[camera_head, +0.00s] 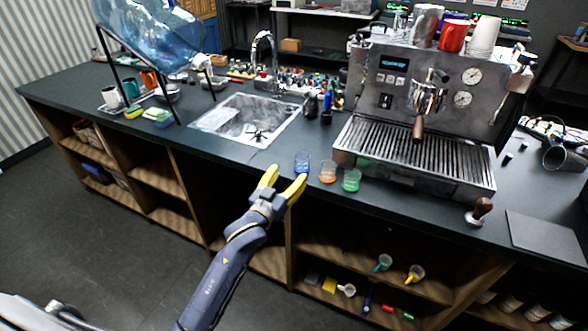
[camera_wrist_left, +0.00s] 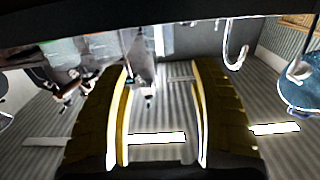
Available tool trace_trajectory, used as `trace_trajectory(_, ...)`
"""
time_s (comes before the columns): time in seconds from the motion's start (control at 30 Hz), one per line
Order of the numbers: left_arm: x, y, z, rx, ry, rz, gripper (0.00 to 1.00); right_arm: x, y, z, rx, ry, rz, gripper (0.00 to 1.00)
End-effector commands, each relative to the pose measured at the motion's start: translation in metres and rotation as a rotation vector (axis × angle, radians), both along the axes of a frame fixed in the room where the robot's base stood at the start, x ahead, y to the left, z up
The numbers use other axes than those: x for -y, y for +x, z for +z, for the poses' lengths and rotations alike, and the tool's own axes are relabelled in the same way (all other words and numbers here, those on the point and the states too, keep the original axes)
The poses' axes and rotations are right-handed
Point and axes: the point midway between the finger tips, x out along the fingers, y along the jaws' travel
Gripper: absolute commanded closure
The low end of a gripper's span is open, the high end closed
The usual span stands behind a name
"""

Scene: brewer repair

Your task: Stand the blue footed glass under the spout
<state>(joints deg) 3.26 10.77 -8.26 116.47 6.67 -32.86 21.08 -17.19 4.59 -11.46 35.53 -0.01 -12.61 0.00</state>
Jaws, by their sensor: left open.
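The blue footed glass (camera_head: 302,163) stands on the dark counter near its front edge, at the left end of a row of three small glasses. My left gripper (camera_head: 281,180) is open, with its yellow fingers just in front of and to the left of the blue glass. I cannot tell whether a finger touches it. The left wrist view shows the open fingers (camera_wrist_left: 160,115) with nothing seen between them. The spout is on the espresso machine (camera_head: 400,105), at the portafilter (camera_head: 428,97) above the slatted drip tray (camera_head: 412,150). My right gripper is not in view.
An orange glass (camera_head: 327,172) and a green glass (camera_head: 351,180) stand right of the blue one, close to the drip tray. A tamper (camera_head: 479,211) stands at the counter's front right. A sink (camera_head: 245,119) lies behind the gripper. Shelves below hold small cups.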

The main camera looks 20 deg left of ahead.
Motion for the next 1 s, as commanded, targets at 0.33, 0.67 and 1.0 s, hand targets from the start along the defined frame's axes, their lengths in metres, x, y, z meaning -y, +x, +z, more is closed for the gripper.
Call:
trace_trajectory(0.33,-0.003,-0.023,-0.001,-0.002,0.0,0.001,0.37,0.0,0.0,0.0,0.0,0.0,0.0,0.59)
trace_trajectory(0.67,-0.009,-0.027,-0.155,-0.24,0.055,0.02,0.37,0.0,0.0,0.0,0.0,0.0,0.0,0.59)
trace_trajectory(1.0,-0.02,-0.137,-0.423,-0.669,0.165,0.011,0.37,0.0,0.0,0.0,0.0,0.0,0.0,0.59)
